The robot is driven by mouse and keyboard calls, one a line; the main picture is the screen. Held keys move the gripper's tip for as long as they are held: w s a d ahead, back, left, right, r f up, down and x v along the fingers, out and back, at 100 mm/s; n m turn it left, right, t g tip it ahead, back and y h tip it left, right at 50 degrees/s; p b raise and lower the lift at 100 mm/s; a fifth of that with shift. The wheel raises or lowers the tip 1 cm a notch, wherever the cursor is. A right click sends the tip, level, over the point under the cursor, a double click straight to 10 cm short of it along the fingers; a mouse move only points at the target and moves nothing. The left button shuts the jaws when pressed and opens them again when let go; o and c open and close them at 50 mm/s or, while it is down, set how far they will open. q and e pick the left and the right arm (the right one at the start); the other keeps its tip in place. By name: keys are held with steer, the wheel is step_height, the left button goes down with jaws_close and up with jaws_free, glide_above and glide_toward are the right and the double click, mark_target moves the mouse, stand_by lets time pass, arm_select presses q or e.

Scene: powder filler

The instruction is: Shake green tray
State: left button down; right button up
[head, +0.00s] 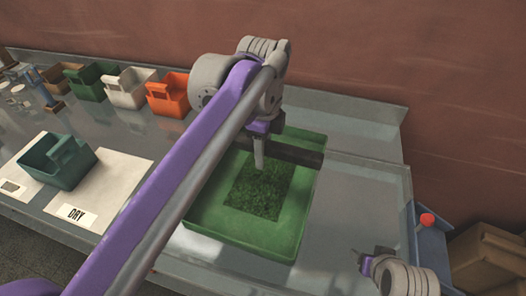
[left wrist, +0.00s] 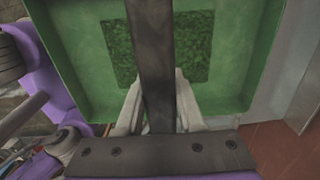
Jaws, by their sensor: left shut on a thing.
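The green tray (head: 290,241) is a shallow rectangular tray over the grey bench, with a dark bar (head: 306,157) across its far part. A square mesh-like patch of darker green (head: 262,190) lies in its middle. My left gripper (head: 259,162) comes down from above and is shut on the dark bar. In the left wrist view, its two pale fingers (left wrist: 160,106) flank the bar (left wrist: 155,50), with the tray (left wrist: 85,72) beyond. I cannot tell whether the tray touches the bench. My right gripper (head: 363,263) is apart from the tray at the lower right; its jaw opening is unclear.
Green (head: 86,85), white (head: 127,90) and orange (head: 168,97) bins stand along the back. Cardboard boxes (head: 488,256) and a red button (head: 428,220) are at right. A wall rises behind.

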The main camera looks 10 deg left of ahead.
mark_target(241, 149)
arm_select(q)
steer(key=shift+a, duration=0.4)
steer(key=a, duration=0.4)
steer(key=d, duration=0.5)
steer(key=a, duration=0.5)
steer(key=shift+a, duration=0.1)
steer(key=d, duration=0.5)
steer(key=a, duration=0.5)
steer(key=d, duration=0.5)
steer(key=shift+d, duration=0.1)
